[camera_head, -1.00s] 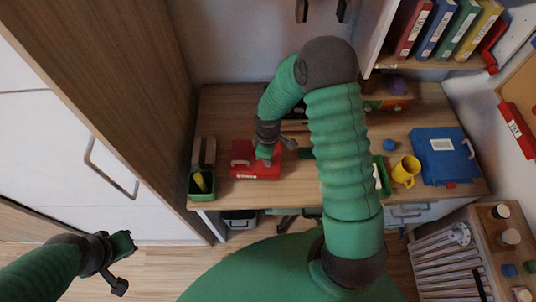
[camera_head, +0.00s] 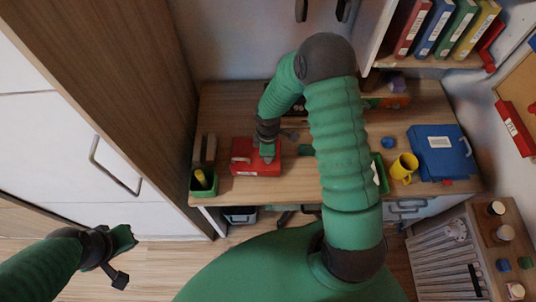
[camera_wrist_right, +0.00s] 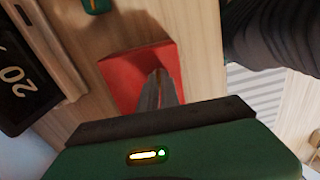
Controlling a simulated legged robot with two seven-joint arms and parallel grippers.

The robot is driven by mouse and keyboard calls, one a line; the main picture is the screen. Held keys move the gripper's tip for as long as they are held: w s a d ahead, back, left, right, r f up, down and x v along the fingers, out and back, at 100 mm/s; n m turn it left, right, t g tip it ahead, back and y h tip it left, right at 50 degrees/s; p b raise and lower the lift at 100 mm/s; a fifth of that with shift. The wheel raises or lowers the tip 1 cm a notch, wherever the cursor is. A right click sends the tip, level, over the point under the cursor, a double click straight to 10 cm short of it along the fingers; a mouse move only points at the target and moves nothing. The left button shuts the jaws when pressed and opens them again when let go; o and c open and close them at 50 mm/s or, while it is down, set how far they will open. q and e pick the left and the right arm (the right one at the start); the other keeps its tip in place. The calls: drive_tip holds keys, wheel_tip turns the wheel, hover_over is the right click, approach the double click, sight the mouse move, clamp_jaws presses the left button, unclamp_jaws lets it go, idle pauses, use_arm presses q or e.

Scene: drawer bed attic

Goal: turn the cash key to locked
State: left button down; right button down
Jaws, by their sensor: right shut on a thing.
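The red cash box (camera_head: 243,158) lies on the wooden desk, left of centre. It also shows in the right wrist view (camera_wrist_right: 122,78). My right gripper (camera_head: 267,156) points down onto the right part of the box. In the wrist view its fingers (camera_wrist_right: 158,88) are close together over the red top, shut on the cash key. The key is hidden between the fingers, so its turn angle cannot be seen. My left gripper (camera_head: 127,257) is open and empty, low at the left, over the floor and away from the desk.
A green holder (camera_head: 203,184) stands left of the box. A yellow mug (camera_head: 403,167) and a blue case (camera_head: 440,152) are on the desk's right side. A tall wooden cabinet side (camera_head: 150,100) borders the desk on the left. Binders (camera_head: 437,28) fill a shelf above.

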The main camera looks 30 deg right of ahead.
drive_tip(key=c, duration=1.6)
unclamp_jaws()
drive_tip(key=shift+w, duration=0.1)
wheel_tip(320, 180, up, 17)
drive_tip(key=shift+f+p, duration=0.1)
drive_tip(key=shift+p, duration=0.3)
drive_tip(key=shift+s+a+r+m+t, duration=0.15)
drive_tip(key=shift+s+a+m+t, duration=0.3)
drive_tip(key=shift+s+a+m, duration=1)
drive_tip(key=shift+s+a+r+m+t, duration=0.2)
drive_tip(key=shift+s+a+m+t, duration=0.2)
drive_tip(key=shift+s+a+m, duration=1.05)
drive_tip(key=shift+s+a+r+m+t, duration=0.15)
drive_tip(key=shift+s+a+m+t, duration=0.45)
drive_tip(key=shift+s+m, duration=1.55)
